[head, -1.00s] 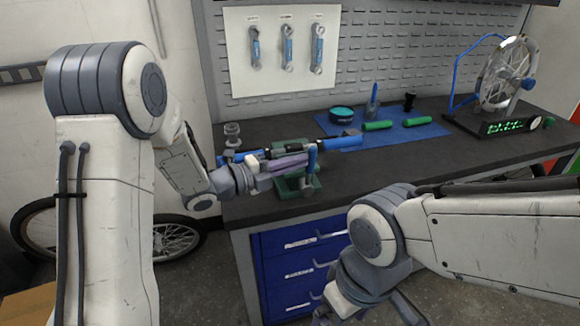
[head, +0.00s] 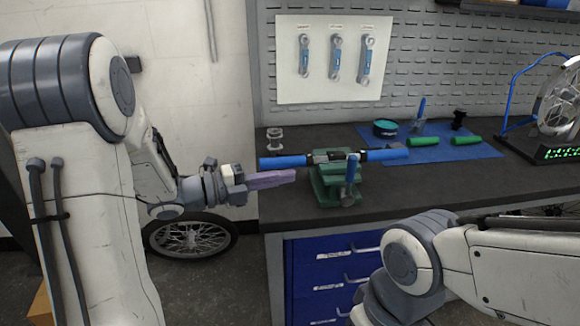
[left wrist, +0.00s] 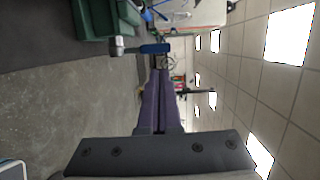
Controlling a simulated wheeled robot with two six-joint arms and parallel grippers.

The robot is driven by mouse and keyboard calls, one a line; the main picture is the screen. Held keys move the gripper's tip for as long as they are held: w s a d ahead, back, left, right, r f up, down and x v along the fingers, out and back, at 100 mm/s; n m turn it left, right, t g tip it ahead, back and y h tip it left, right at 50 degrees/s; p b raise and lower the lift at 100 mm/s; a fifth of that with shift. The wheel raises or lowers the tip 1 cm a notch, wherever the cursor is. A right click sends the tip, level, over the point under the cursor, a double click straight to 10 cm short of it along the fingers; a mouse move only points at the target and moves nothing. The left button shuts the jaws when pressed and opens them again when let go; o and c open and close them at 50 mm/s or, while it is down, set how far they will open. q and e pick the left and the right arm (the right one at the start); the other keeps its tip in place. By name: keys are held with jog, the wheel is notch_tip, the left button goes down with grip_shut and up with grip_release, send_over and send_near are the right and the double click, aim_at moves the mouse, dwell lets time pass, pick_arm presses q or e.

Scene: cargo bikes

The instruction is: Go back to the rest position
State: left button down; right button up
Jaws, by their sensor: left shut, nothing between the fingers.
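My left gripper (head: 286,177) has long purple fingers, closed together with nothing between them. In the head view it hangs near the bench's left front, pointing right, its tips just left of the green vise (head: 334,186). It also shows in the left wrist view (left wrist: 160,78), where the purple fingers lie together. The vise holds a blue tube with a dark middle (head: 285,162), lying level. My right arm crosses the lower right of the head view; its gripper is outside the picture.
The dark workbench (head: 430,195) runs across, with blue drawers (head: 330,265) beneath. A blue mat (head: 480,152) holds green grips and small tools. A truing stand with a wheel (head: 555,105) stands at the right. A bike wheel (head: 190,238) stands below my left arm.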

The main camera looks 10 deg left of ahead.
pick_arm(q)
jog(key=w+d+n+t+y+p, duration=0.1)
jog(key=w+d+n+y+p, duration=0.2)
jog(key=w+d+n+y, duration=0.25)
jog(key=s+d+n+g+y+p, duration=0.1)
jog(key=s+n+g+y+p, duration=0.2)
jog(key=s+n, duration=0.5)
jog(key=s+d+n+g+y+p, duration=0.2)
jog(key=s+n+g+y, duration=0.3)
jog(key=s, duration=1.8)
jog(key=n+g+p, duration=0.1)
jog(key=n+g, duration=0.1)
jog(key=n, duration=0.1)
jog(key=shift+d+g, duration=0.15)
jog(key=shift+g, duration=0.25)
